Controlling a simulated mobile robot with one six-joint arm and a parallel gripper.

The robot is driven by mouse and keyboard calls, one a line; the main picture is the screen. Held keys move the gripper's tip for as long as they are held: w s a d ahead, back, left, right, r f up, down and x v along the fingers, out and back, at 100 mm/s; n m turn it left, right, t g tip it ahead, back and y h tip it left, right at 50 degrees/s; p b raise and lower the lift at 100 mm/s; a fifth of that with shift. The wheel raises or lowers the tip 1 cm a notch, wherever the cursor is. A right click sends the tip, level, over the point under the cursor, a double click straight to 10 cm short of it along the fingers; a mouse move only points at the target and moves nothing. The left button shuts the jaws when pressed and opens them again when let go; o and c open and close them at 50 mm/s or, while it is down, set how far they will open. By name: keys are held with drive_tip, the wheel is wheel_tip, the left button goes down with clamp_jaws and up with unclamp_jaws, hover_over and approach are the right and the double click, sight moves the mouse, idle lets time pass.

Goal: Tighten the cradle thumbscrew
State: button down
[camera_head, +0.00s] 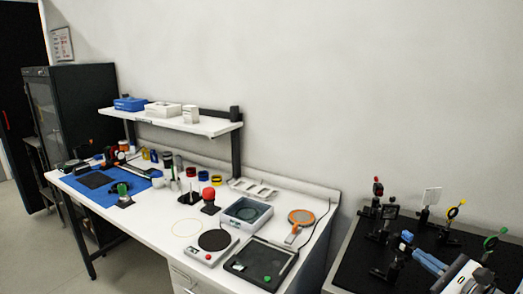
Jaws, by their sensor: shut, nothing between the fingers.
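I cannot make out for certain which part is the cradle or its thumbscrew. On the long white bench, a small dark stand with a green top (122,188) is at the right edge of the blue mat. A black stand with a red knob-like top (209,194) is near the bench's middle. On the dark board at the right, a blue piece (407,237) is near a light-blue cylinder at the lower right. Details there are too small to read. I do not see my gripper's fingers.
The white bench (152,216) carries a blue mat (68,184), a round-plate scale (213,241), a grey box device (246,213) and a black tray (240,266). A shelf (205,126) stands behind. Several optic mounts crowd the dark board (352,262); a gap separates both tables.

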drive_tip(key=shift+d+f, duration=0.1)
drive_tip(key=shift+f, duration=0.05)
drive_tip(key=shift+w+d+b, duration=0.1)
drive_tip(key=shift+d+b, duration=0.15)
drive_tip(key=shift+b, duration=0.2)
idle(0.3)
drive_tip(key=shift+w+d+r+b, duration=0.15)
drive_tip(key=shift+d+r+b, duration=0.15)
drive_tip(key=shift+d, duration=0.1)
drive_tip(key=shift+r, duration=0.1)
idle(0.3)
drive_tip(key=shift+r, duration=0.35)
drive_tip(key=v, duration=0.6)
